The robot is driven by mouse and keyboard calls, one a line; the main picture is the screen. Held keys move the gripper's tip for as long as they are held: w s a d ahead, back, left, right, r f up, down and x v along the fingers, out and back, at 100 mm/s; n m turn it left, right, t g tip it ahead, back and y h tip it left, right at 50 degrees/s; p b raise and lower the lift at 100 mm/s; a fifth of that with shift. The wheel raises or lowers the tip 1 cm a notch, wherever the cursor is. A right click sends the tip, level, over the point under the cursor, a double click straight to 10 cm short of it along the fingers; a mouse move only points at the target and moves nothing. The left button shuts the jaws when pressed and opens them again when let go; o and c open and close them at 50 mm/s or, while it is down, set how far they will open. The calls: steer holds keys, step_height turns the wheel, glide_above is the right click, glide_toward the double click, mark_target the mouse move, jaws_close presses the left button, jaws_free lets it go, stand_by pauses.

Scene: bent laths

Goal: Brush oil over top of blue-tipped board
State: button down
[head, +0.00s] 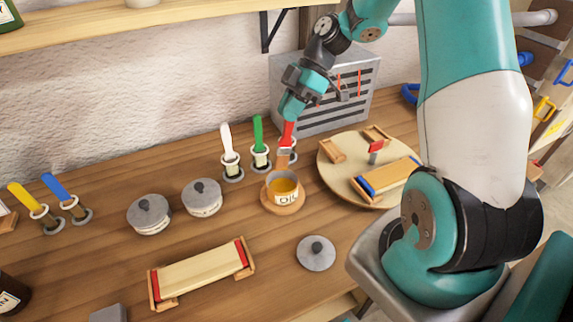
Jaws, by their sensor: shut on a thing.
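My gripper (289,118) points down and is shut on the red-handled brush (287,131). The brush hangs upright with its bristle end just above or at the rim of the oil pot (285,198); I cannot tell whether it touches the oil. The pot is open, shows amber oil and an "OIL" label, and stands on a round wooden coaster. The blue-tipped board (392,174) rests on wooden supports on the round pale turntable (335,178), right of the pot. Its left end is blue; its right end is partly hidden by my arm.
A red-tipped board (200,272) lies on supports at the front. White (227,140), green (258,133), yellow (23,196) and blue (56,187) brushes stand in holders. Two lidded pots (149,214) (202,196) and a loose lid (316,252) surround the oil. A grey slotted box (350,95) stands behind.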

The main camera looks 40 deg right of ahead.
steer(key=shift+r, duration=0.15)
stand_by(0.4)
steer(key=shift+r+p, duration=1.45)
steer(key=shift+r, duration=0.5)
steer(key=shift+f, duration=0.1)
